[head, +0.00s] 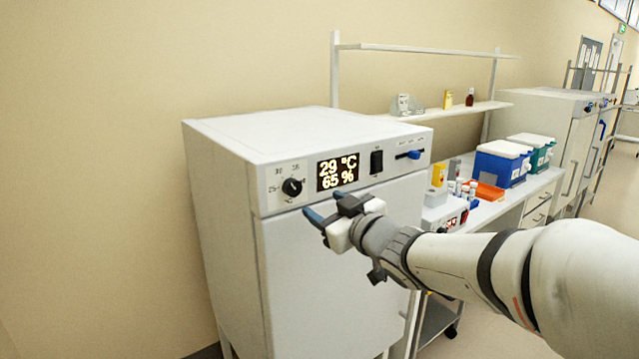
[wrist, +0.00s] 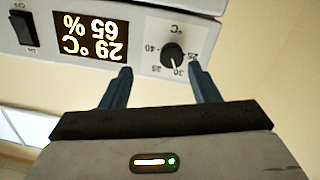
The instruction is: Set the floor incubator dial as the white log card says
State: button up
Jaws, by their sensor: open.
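The floor incubator (head: 330,270) is a tall white cabinet with a control panel along its top front. Its black round dial (head: 291,187) is at the panel's left, on a scale with 25, 30 and 35 marks. The display (head: 337,172) reads 29 °C and 65 %. In the wrist view, upside down, the dial (wrist: 172,54) and display (wrist: 88,37) show clearly. My gripper (head: 325,206) is open and empty, just below the panel. In the wrist view its blue-grey fingertips (wrist: 160,68) lie either side of the dial in the picture, apart from it. I cannot make out a readable white log card.
A black rocker switch (head: 376,161) and a blue-handled slider (head: 414,154) sit right of the display. A bench (head: 512,205) with blue and green boxes, an orange tray (head: 488,192) and bottles stands to the right, under a wall shelf (head: 445,110). The wall left of the incubator is bare.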

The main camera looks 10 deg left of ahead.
aim_at(296, 190)
jog(key=shift+n+g+y, duration=0.3)
jog(key=shift+n+y, duration=0.1)
jog(key=shift+y, duration=0.2)
jog(key=x, duration=0.3)
jog(key=p+x, duration=0.1)
jog(key=x, duration=0.1)
jog(key=s+a+x, duration=0.1)
jog(key=x, duration=0.2)
jog(key=shift+w+a+r, duration=0.2)
jog(key=shift+r, duration=0.15)
jog(key=shift+c, duration=0.5)
jog(key=c, duration=0.9)
jog(key=shift+o, duration=0.2)
jog(key=shift+p, duration=0.3)
